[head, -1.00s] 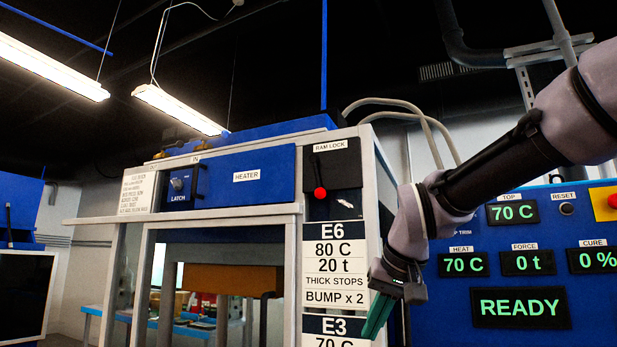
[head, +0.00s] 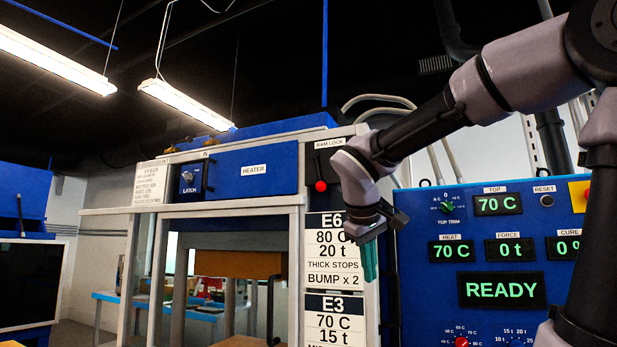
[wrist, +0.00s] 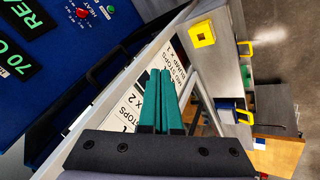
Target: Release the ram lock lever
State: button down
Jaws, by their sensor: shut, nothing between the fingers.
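The ram lock lever (head: 320,186) has a red knob on a short dark stem. It hangs below the RAM LOCK label on a dark plate (head: 318,162) at the top right of the press frame. My gripper (head: 370,278) is shut and empty, its green fingers pointing down. It is right of and below the lever, in front of the right edge of the recipe cards, and apart from the knob. In the wrist view the green fingers (wrist: 161,100) lie together over the white cards. The lever does not show in the wrist view.
The blue control panel (head: 500,240) stands at the right and reads READY, 70 C and 0 t. The blue HEATER front (head: 252,172) and the LATCH box (head: 192,180) are left of the lever. Recipe cards (head: 335,250) hang below it. A yellow block (wrist: 202,34) shows in the wrist view.

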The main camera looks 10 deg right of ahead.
jog(key=w+a+r+n+t+h, duration=0.2)
jog(key=w+a+r+n+h, duration=0.15)
jog(key=w+r, duration=0.45)
jog(key=n+t+h, duration=0.5)
jog(key=t, duration=0.2)
send_near(313, 179)
jog(key=s+a, duration=0.1)
jog(key=a, duration=0.5)
jog(key=shift+s, duration=0.2)
jog(key=shift+d, duration=0.1)
jog(key=shift+g, duration=0.3)
jog(key=x, duration=0.9)
jog(key=shift+w+d+f, duration=0.15)
jog(key=shift+w, duration=0.1)
jog(key=d, duration=0.2)
jog(key=s+d, duration=0.1)
jog(key=shift+r, duration=0.35)
jog(key=shift+s+d, duration=0.15)
jog(key=shift+d, duration=0.3)
